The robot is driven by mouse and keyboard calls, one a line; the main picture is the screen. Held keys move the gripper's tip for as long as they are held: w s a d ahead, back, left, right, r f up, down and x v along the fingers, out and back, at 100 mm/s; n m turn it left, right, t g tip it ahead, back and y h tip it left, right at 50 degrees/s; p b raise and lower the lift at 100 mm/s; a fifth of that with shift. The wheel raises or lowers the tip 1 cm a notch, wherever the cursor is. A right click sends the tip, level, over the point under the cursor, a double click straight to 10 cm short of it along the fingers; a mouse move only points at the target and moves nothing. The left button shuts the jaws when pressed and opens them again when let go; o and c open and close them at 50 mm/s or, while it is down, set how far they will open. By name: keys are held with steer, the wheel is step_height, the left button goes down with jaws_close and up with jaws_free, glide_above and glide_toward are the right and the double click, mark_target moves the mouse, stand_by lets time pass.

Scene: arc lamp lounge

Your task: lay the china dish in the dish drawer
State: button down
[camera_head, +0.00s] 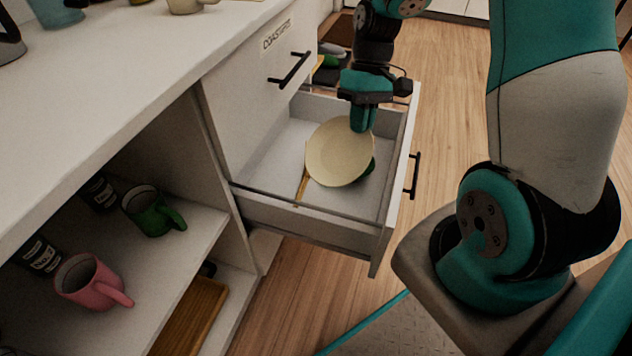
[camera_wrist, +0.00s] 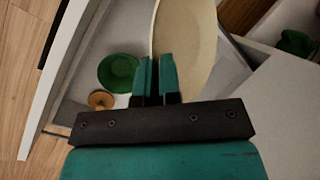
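The cream china dish (camera_head: 336,154) is inside the open drawer (camera_head: 262,212), tilted, with its inner face showing in the head view. My gripper (camera_head: 362,120) reaches down into the drawer at the dish's upper right edge. In the wrist view, the fingers of my gripper (camera_wrist: 156,82) are close together with the rim of the dish (camera_wrist: 190,42) between them. Whether the dish's lower edge touches the drawer floor cannot be told. A green round dish (camera_wrist: 119,72) lies in the drawer, mostly hidden behind the cream one in the head view.
A small wooden round item (camera_wrist: 101,100) lies beside the green dish. A thin wooden stick (camera_head: 301,187) lies at the drawer's left. A shut drawer labelled COASTERS (camera_head: 262,85) is above. Open shelves hold a green mug (camera_head: 150,212) and a pink mug (camera_head: 90,284).

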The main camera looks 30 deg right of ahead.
step_height(320, 180, down, 20)
steer(key=b, duration=0.9)
steer(key=shift+d+f, duration=0.15)
steer(key=c, duration=1.3)
jaws_free()
